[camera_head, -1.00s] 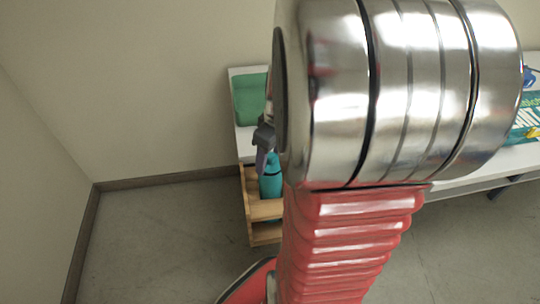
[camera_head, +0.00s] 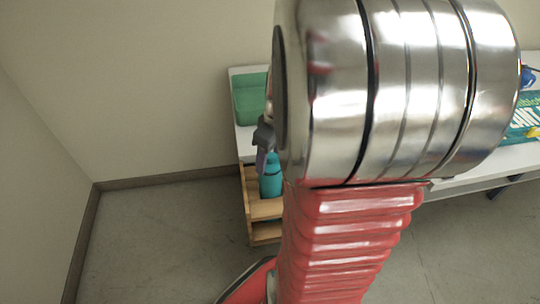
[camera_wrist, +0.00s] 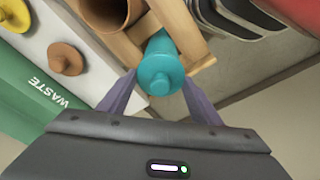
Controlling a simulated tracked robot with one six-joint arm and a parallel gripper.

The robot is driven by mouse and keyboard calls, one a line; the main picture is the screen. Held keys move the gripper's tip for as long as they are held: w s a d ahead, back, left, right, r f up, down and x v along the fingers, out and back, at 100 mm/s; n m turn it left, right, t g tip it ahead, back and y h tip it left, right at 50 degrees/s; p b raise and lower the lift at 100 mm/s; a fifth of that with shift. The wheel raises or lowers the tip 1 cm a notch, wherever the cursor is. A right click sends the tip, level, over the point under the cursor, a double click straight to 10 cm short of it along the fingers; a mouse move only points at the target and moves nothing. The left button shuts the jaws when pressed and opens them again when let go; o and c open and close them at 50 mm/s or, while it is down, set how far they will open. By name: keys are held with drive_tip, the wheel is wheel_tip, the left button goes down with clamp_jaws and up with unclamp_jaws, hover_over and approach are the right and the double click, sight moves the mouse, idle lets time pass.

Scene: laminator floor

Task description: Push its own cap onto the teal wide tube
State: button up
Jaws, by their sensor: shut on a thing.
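The teal wide tube (camera_head: 271,187) stands in a wooden rack in the head view, partly hidden by my arm. It also shows in the wrist view (camera_wrist: 160,47). The teal cap (camera_wrist: 160,79), a disc with a small knob, lies in line with the tube, its knob facing the wrist camera. My gripper (camera_wrist: 161,80) is shut on the teal cap, one purple finger on each side. I cannot tell whether the cap is fully seated. In the head view only part of my gripper (camera_head: 263,150) shows, just above the tube.
The wooden rack (camera_head: 247,205) also holds a brown tube (camera_wrist: 105,12). An orange cap (camera_wrist: 66,59) and a yellow cap (camera_wrist: 14,14) lie beside the green waste bin (camera_wrist: 40,108). The white table (camera_head: 240,140) runs along the wall. Floor left of the rack is clear.

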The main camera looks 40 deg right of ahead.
drive_tip(key=shift+f, duration=0.5)
idle(1.3)
drive_tip(key=o, duration=1.6)
drive_tip(key=shift+r, duration=0.15)
drive_tip(key=shift+r, duration=2.9)
clamp_jaws()
